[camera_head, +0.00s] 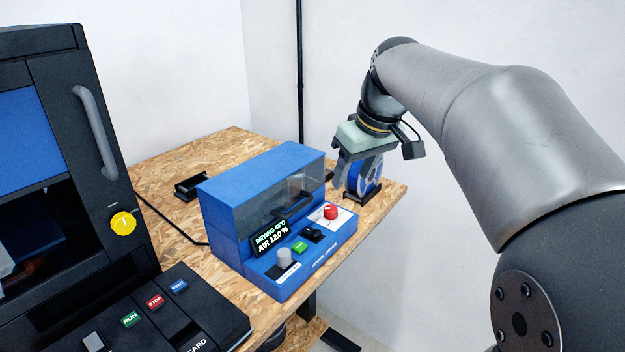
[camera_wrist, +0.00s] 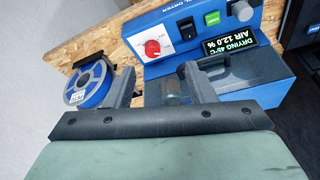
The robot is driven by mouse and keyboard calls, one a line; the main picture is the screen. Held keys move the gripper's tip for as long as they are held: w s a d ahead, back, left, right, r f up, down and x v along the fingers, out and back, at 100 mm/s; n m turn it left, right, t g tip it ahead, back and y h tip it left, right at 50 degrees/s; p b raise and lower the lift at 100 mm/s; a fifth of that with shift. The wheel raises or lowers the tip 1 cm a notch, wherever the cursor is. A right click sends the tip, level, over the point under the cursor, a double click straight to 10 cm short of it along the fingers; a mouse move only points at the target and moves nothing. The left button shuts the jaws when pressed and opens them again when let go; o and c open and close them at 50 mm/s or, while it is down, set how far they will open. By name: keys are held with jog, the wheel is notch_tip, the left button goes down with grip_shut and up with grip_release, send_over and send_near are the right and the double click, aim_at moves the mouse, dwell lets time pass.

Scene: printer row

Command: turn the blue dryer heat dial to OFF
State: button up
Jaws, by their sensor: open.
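The blue dryer (camera_head: 262,170) stands on the wooden bench, and its front panel also shows in the wrist view (camera_wrist: 160,20). Its red heat dial (camera_head: 330,211) sits on a white plate at the right end of the panel; it also shows in the wrist view (camera_wrist: 152,48). The dial's markings are too small to read. The display (camera_head: 270,236) reads DRYING 45°C, AIR 12.0 %. My gripper (camera_head: 338,172) is open and empty, above and behind the dial, apart from it. In the wrist view its two fingers (camera_wrist: 170,80) point toward the panel, with the dial between and beyond them.
The panel also carries a black switch (camera_head: 312,234), a green button (camera_head: 299,247) and a grey knob (camera_head: 284,257). A blue spool (camera_head: 366,176) on a black stand is close beside my gripper. A black printer (camera_head: 60,130) with a yellow knob (camera_head: 123,223) stands at left.

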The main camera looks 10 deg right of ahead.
notch_tip(320, 180, up, 2)
jog(key=w+d, duration=0.1)
jog(key=w, duration=0.1)
send_near(331, 208)
jog(key=shift+n, duration=0.4)
jog(key=p+x, duration=0.1)
jog(key=x, duration=0.7)
jog(key=shift+w+f, duration=0.15)
jog(key=shift+f, duration=0.15)
jog(key=c, duration=1)
